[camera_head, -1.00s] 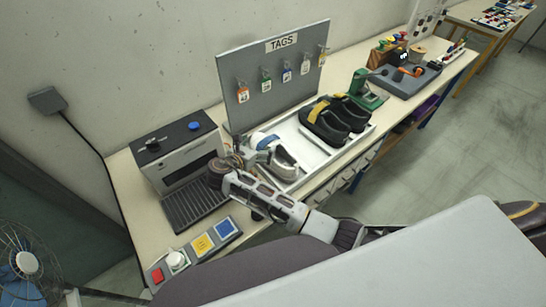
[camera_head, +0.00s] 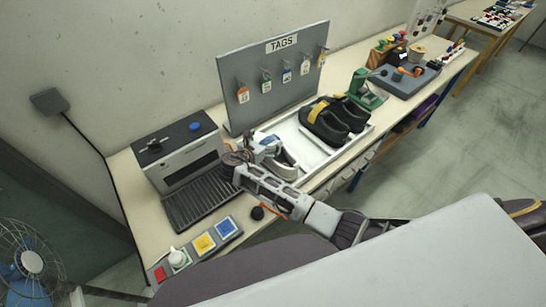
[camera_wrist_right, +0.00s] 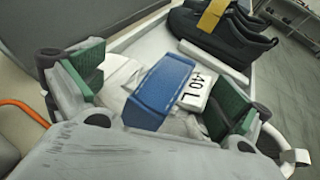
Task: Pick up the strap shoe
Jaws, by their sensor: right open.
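A white shoe with a wide blue strap (camera_wrist_right: 158,92) and a white label reading "40 L" (camera_wrist_right: 201,90) lies in the white tray (camera_head: 318,158). In the head view the light shoe (camera_head: 285,168) is partly hidden by my right gripper (camera_head: 262,152). In the right wrist view, the open right gripper (camera_wrist_right: 158,98) has a green-padded finger on each side of the strap. I cannot tell whether the fingers touch the shoe. My left gripper is not in view.
Black shoes with a yellow band (camera_head: 332,120) stand in the tray's right part. The TAGS board (camera_head: 275,75) rises behind. A grey machine (camera_head: 182,152) with a ribbed ramp (camera_head: 195,203) stands left. A button panel (camera_head: 205,243) is in front.

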